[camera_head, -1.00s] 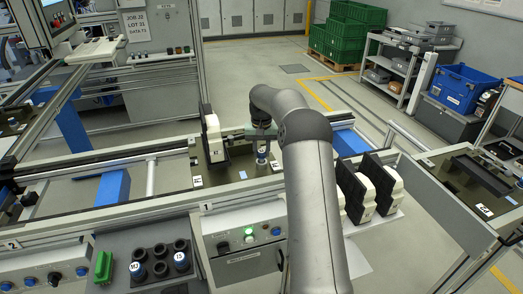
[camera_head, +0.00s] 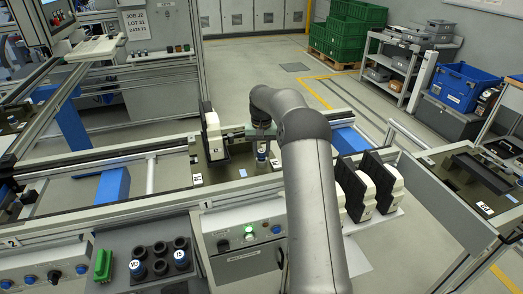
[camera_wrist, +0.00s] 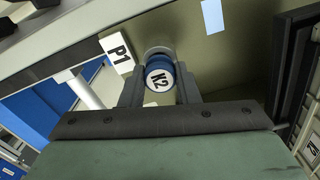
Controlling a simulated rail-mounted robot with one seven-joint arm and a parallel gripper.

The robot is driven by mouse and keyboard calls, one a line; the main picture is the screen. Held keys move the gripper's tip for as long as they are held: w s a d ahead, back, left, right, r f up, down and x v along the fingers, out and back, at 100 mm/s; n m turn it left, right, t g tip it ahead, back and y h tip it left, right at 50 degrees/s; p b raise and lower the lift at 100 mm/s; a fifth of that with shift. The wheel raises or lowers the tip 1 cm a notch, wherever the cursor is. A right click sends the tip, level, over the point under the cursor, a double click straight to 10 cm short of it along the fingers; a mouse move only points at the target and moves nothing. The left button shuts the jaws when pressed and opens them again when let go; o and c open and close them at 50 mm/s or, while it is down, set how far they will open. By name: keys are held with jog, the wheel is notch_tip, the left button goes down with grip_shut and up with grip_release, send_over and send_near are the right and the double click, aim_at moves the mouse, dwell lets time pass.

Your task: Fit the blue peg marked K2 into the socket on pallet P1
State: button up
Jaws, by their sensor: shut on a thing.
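The blue peg K2 (camera_wrist: 159,78) has a white top marked K2 and shows between my gripper's fingers (camera_wrist: 160,92) in the wrist view. My gripper is shut on it. In the head view the peg (camera_head: 262,148) is small, below my gripper (camera_head: 261,135), at the right part of pallet P1. Pallet P1 (camera_wrist: 215,50) is a dark olive plate with a white P1 label; it also shows in the head view (camera_head: 236,172). A grey round shape (camera_wrist: 157,50) just beyond the peg may be the socket. I cannot tell how deep the peg sits.
A white-and-black upright unit (camera_head: 212,134) stands on the pallet left of my gripper. A dark tray (camera_head: 155,250) with several cylinders, two blue with white tops, sits at the front left.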

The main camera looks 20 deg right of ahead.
jog(key=shift+f, duration=0.25)
dwell(0.3)
jog(key=o, duration=1.4)
jog(key=shift+o, duration=0.2)
jog(key=shift+r+p, duration=2.5)
jog(key=shift+r, duration=1.05)
